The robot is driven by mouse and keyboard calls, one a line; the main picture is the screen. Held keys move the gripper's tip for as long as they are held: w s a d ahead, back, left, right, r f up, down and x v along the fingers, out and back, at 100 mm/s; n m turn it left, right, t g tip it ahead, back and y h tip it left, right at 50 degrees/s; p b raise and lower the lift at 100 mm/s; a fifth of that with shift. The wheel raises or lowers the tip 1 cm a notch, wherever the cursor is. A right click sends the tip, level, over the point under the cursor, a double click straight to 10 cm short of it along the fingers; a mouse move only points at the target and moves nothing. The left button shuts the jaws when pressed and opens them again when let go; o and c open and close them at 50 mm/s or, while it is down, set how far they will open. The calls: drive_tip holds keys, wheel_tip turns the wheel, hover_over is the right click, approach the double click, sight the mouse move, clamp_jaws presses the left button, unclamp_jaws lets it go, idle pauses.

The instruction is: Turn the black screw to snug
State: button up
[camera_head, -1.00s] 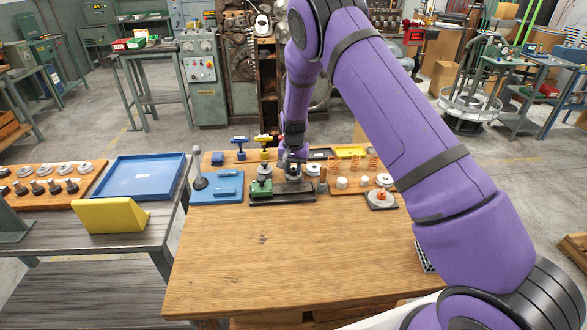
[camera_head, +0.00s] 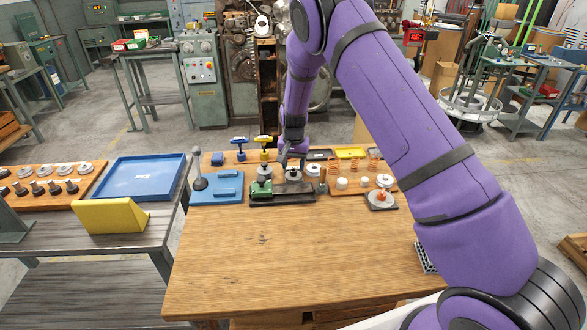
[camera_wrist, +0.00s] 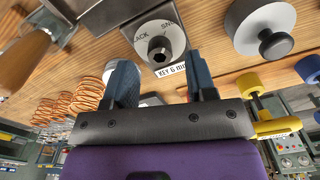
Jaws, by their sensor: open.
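In the wrist view the black screw (camera_wrist: 160,48), with a hex socket in its head, sits in a pale dial (camera_wrist: 150,32) lettered at its edge, with "SN" readable. A label (camera_wrist: 170,71) beside it reads "KEY 6 mm". My gripper (camera_wrist: 161,82) is open and empty, its two fingers apart and pointing toward the dial, with the screw in line with the gap. In the head view my gripper (camera_head: 287,160) is above the dark fixture (camera_head: 285,193) at the table's back. A blue T-handled key (camera_head: 240,143) and a yellow T-handled key (camera_head: 264,141) stand upright to its left.
Copper springs (camera_head: 372,166) stand on a wooden board right of the fixture. A wooden handle (camera_wrist: 28,55) shows at the wrist view's left. A blue plate (camera_head: 216,188) lies left of the fixture. The front of the wooden table (camera_head: 290,260) is clear.

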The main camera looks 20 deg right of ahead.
wheel_tip(320, 180, up, 9)
drive_tip(key=shift+f, duration=0.2)
idle(0.3)
drive_tip(key=s+d+r+n+t+y, duration=0.1)
drive_tip(key=s+d+r, duration=0.1)
drive_tip(key=s+r, duration=0.85)
drive_tip(key=s+d+r+n+t, duration=0.15)
drive_tip(key=s+r, duration=0.55)
drive_tip(key=r, duration=0.7)
drive_tip(key=s+d+r+n+t, duration=0.1)
drive_tip(key=s+r, duration=0.1)
drive_tip(key=s, duration=1.2)
drive_tip(key=s+d+r+n+t+h, duration=0.1)
drive_tip(key=s+d+r+n, duration=0.1)
drive_tip(key=s, duration=1.1)
drive_tip(key=shift+s+d+r+t, duration=0.15)
drive_tip(key=shift+s+r+t, duration=0.25)
drive_tip(key=shift+r, duration=0.45)
